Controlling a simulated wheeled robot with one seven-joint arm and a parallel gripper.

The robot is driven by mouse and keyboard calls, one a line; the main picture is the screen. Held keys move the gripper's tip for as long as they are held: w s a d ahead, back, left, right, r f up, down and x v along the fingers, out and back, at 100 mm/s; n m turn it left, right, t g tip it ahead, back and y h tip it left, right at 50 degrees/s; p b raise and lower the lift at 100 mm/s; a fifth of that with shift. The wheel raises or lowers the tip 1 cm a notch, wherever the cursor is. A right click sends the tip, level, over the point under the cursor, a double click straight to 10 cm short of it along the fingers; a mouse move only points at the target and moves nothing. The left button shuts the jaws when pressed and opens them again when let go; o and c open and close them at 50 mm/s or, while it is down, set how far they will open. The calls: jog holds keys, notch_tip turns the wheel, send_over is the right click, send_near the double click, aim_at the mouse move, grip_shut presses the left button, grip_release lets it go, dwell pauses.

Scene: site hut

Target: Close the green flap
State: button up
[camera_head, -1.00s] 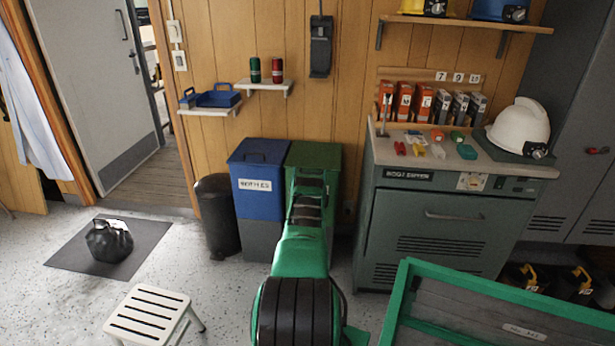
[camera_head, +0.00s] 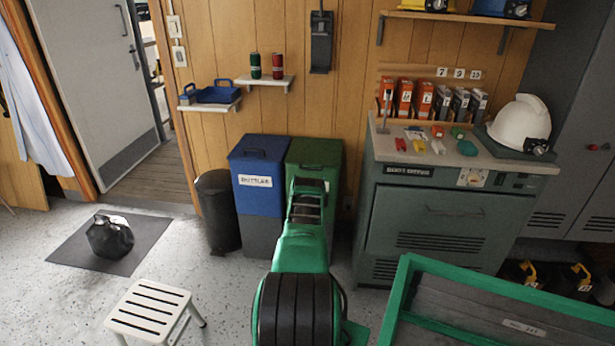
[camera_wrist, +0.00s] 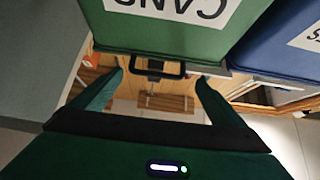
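The green bin (camera_head: 314,152) stands against the wooden wall in the head view, partly hidden behind my arm. Its green flap is at the top; I cannot tell its exact angle. The wrist view is upside down and shows the green bin's face (camera_wrist: 160,38) with a "CANS" label. A black handle (camera_wrist: 155,68) shows at its edge. My gripper (camera_wrist: 160,82) is open, fingers apart, with the handle showing between the fingertips and nothing clearly held. In the head view the gripper is hidden by my arm.
A blue bin (camera_head: 258,185) labelled for bottles stands close on the left, with a black bin (camera_head: 216,212) beside it. A grey cabinet (camera_head: 440,222) stands close on the right.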

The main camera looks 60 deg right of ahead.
jog(key=v, duration=0.4)
jog(key=shift+a+f, duration=0.3)
jog(key=shift+s, duration=0.15)
